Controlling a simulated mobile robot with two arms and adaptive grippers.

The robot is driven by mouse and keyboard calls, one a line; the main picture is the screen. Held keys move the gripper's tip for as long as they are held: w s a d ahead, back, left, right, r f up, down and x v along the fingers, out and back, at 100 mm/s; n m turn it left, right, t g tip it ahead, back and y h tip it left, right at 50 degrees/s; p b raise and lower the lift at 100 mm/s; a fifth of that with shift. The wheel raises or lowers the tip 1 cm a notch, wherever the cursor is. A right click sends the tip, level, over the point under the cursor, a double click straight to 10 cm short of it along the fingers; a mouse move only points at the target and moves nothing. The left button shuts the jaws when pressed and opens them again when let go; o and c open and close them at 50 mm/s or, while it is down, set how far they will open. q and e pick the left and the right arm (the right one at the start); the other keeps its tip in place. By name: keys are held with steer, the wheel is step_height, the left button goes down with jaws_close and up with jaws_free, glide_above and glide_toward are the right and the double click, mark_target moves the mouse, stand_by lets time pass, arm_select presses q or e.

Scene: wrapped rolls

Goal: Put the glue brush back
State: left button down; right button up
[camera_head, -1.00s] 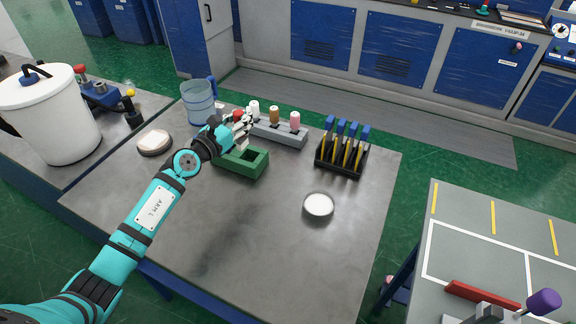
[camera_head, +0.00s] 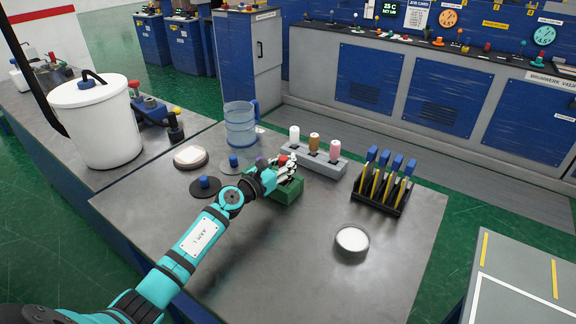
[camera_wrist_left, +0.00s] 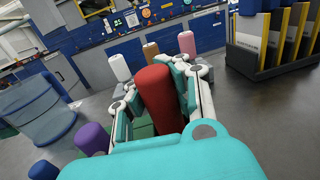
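My left gripper (camera_head: 288,168) is over the green block (camera_head: 288,190) on the grey table. In the left wrist view, its fingers (camera_wrist_left: 160,90) lie close against both sides of an upright, thick red handle (camera_wrist_left: 158,92), which I take for the glue brush. The red top (camera_head: 283,160) also shows in the head view. The brush's lower end is hidden, so I cannot tell whether it is inside the green block. A round dish with white contents (camera_head: 352,239) stands to the right of the block. My right gripper is not in view.
Behind the block, a grey rack (camera_head: 327,166) holds white, brown and pink bottles. A black rack (camera_head: 384,203) with blue-topped yellow tools stands at right. A blue jug (camera_head: 240,125) and knobbed discs (camera_head: 205,189) stand at left. The table front is clear.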

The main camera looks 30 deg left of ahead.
arm_select(q)
steer(key=shift+f+b, duration=0.15)
steer(key=shift+b, duration=0.15)
steer(key=c, duration=1.3)
jaws_free()
steer(key=shift+r+p, duration=0.3)
steer(key=shift+p, duration=0.05)
steer(key=shift+s+a+f, duration=0.1)
steer(key=shift+s, duration=0.3)
steer(key=v, duration=1.1)
steer(key=shift+s+b, duration=0.15)
steer(key=shift+b, duration=0.25)
